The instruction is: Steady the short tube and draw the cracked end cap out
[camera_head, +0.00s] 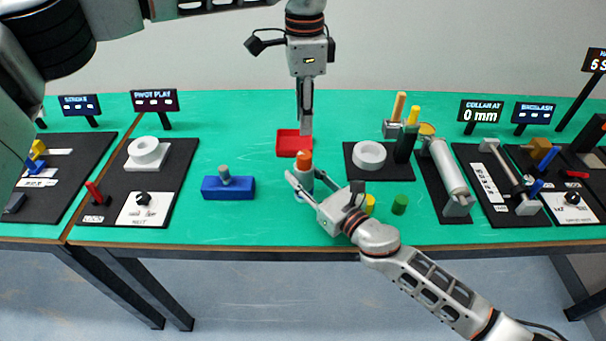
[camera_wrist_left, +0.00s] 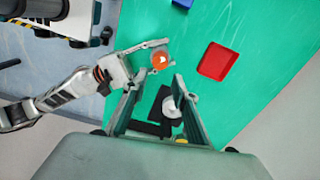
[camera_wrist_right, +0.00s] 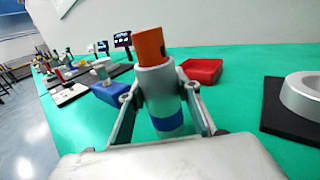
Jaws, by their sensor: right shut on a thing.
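The short tube (camera_wrist_right: 160,88) is grey with a blue lower band and stands about upright. The orange end cap (camera_wrist_right: 149,47) sits in its top and has a dark slot in its side; it also shows in the head view (camera_head: 304,160). My right gripper (camera_head: 303,182) is shut on the tube, one finger on each side, below the cap. My left gripper (camera_head: 305,130) points down above the cap, empty. In the left wrist view its fingers (camera_wrist_left: 155,82) are apart, and the cap (camera_wrist_left: 159,60) lies just beyond the fingertips, not touched.
A red tray (camera_head: 281,152) lies behind the tube. A blue block with a grey knob (camera_head: 228,190) stands to the left. A white ring on a black plate (camera_head: 357,166) and a green cylinder (camera_head: 400,204) are to the right.

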